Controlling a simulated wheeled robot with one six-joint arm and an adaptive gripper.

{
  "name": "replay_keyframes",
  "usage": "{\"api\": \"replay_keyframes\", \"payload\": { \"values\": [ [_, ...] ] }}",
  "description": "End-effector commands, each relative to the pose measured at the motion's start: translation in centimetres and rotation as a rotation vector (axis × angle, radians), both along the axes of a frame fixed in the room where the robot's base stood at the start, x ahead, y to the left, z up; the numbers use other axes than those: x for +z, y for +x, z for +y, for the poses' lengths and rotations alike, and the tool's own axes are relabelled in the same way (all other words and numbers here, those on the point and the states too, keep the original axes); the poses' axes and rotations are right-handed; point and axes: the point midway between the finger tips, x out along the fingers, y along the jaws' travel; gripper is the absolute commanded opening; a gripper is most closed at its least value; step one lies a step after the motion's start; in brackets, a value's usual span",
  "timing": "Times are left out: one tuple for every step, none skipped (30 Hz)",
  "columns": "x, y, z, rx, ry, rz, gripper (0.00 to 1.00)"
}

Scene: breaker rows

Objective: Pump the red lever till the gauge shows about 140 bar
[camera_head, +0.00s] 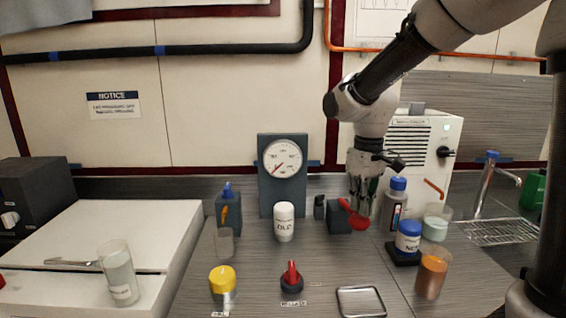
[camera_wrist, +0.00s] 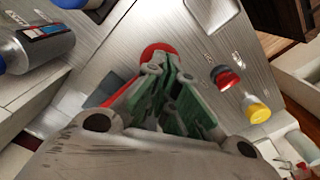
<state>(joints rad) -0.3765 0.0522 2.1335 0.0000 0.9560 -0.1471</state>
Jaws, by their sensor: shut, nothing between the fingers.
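The round white gauge (camera_head: 282,159) sits on a dark upright panel at the back middle. Its red needle points to the lower left, at the low end of the dial; the numbers are too small to read. The red lever (camera_head: 347,205) comes out of a dark block (camera_head: 338,217) right of the gauge and ends in a round red knob (camera_head: 358,222). My gripper (camera_head: 362,208) is shut and empty, pointing down just above or beside the knob. In the wrist view the red knob (camera_wrist: 157,50) shows just beyond the fingertips (camera_wrist: 168,72); whether they touch is unclear.
A blue-capped bottle (camera_head: 394,205) stands close right of my gripper. A white DL2-like labelled jar (camera_head: 284,222) stands before the gauge. A red-topped dark knob (camera_head: 291,280), a yellow-capped jar (camera_head: 223,284) and a metal tray (camera_head: 361,301) are nearer the front.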

Motion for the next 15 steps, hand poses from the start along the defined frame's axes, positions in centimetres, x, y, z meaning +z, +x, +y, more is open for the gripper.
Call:
{"api": "replay_keyframes", "payload": {
  "values": [
    [-0.3, 0.0, 0.0, 0.0, 0.0, 0.001, 0.0],
    [-0.4, 0.0, 0.0, 0.0, 0.0, 0.001, 0.0],
    [-0.6, 0.0, 0.0, 0.0, 0.0, 0.001, 0.0],
    [-0.8, 0.0, 0.0, 0.0, 0.0, 0.001, 0.0],
    [-0.9, 0.0, 0.0, 0.0, 0.0, 0.001, 0.0],
    [-1.1, 0.0, 0.0, 0.0, -0.001, 0.002, 0.0],
    [-1.3, 0.0, 0.0, 0.0, -0.001, 0.002, 0.0],
    [-1.4, 0.0, 0.0, 0.0, -0.001, 0.002, 0.0],
    [-1.6, 0.0, 0.0, 0.0, 0.0, 0.001, 0.0],
    [-1.8, 0.0, 0.0, 0.0, 0.0, 0.001, 0.0],
    [-1.9, 0.0, 0.0, 0.0, 0.0, 0.001, 0.0],
    [-2.1, 0.0, 0.0, 0.0, 0.0, 0.001, 0.0],
    [-2.3, 0.0, 0.0, 0.0, 0.0, 0.001, 0.0],
    [-2.4, 0.0, 0.0, 0.0, 0.0, 0.001, 0.0],
    [-2.6, 0.0, 0.0, 0.0, 0.0, 0.001, 0.0]
  ]
}}
